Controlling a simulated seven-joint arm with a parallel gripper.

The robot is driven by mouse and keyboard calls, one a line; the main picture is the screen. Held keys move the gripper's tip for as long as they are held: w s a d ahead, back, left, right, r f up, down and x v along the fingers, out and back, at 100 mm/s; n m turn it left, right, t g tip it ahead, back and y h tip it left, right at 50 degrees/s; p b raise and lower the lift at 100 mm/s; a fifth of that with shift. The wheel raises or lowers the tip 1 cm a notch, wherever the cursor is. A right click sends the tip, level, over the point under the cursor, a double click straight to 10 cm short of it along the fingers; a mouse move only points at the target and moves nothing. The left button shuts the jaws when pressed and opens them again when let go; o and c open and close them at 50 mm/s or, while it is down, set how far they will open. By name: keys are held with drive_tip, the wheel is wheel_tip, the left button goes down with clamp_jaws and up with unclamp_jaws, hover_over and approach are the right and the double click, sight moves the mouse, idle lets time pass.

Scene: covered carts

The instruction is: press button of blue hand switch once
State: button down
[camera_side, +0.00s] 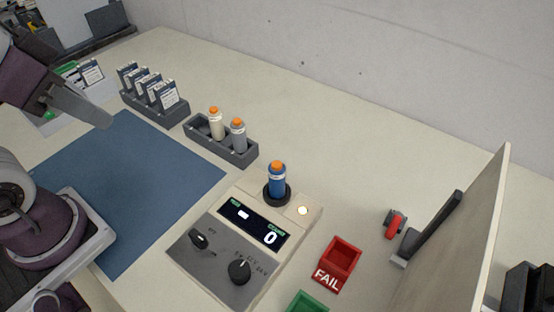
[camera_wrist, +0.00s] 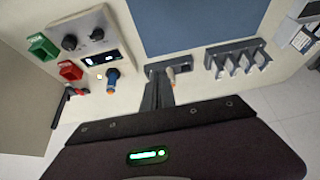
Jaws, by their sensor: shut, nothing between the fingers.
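The blue hand switch (camera_side: 277,184) stands upright in a round black holder on the beige control box, with its orange button (camera_side: 277,166) on top. It also shows left of centre in the wrist view (camera_wrist: 112,77). My gripper (camera_side: 104,120) is shut and empty, high at the left over the blue mat in the side view, well apart from the blue switch. In the wrist view its fingers (camera_wrist: 160,88) are together and partly cover the grey rack. That rack holds a white hand switch (camera_side: 216,125) and a grey one (camera_side: 238,135), both with orange tops.
The control box (camera_side: 290,262) has two dark knobs, a display reading 0 and a lit lamp (camera_side: 303,210). A red FAIL bin (camera_side: 340,262) and a green bin (camera_side: 307,303) stand beside it. A card rack (camera_side: 152,108) stands at the back left. The blue mat (camera_side: 150,180) is clear.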

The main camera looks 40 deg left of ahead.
drive_tip(key=m+t+y, duration=0.1)
drive_tip(key=m+t, duration=0.3)
drive_tip(key=m, duration=0.4)
hover_over(277, 165)
drive_tip(key=shift+s, duration=0.4)
drive_tip(key=shift+f, duration=4.4)
drive_tip(key=shift+f, duration=0.4)
